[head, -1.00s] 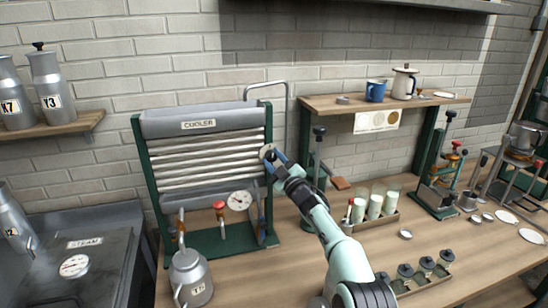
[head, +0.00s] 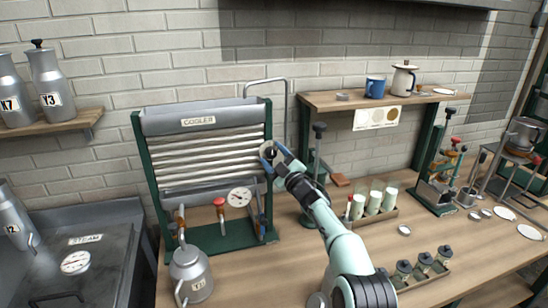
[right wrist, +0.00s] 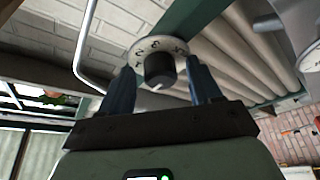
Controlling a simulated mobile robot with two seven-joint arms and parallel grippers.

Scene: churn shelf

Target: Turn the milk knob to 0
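The milk knob is a dark round knob (right wrist: 160,70) on a pale numbered dial plate (right wrist: 148,46) on the cooler's green frame. It has a white mark on its near end; the dial figures are too small to read surely. In the head view the dial plate (head: 268,150) is at the cooler's right post, partly covered by my gripper. My right gripper (right wrist: 162,82) is open, with one blue finger on each side of the knob and gaps visible between the fingers and the knob. My left gripper is not in view.
The ribbed cooler (head: 208,155) stands left of my right arm, with a gauge (head: 240,197) and red-handled tap (head: 219,203) low on it. A bent pipe (head: 286,100) rises beside it. A milk can (head: 190,275) stands in front. Milk glasses (head: 374,203) stand right of my arm.

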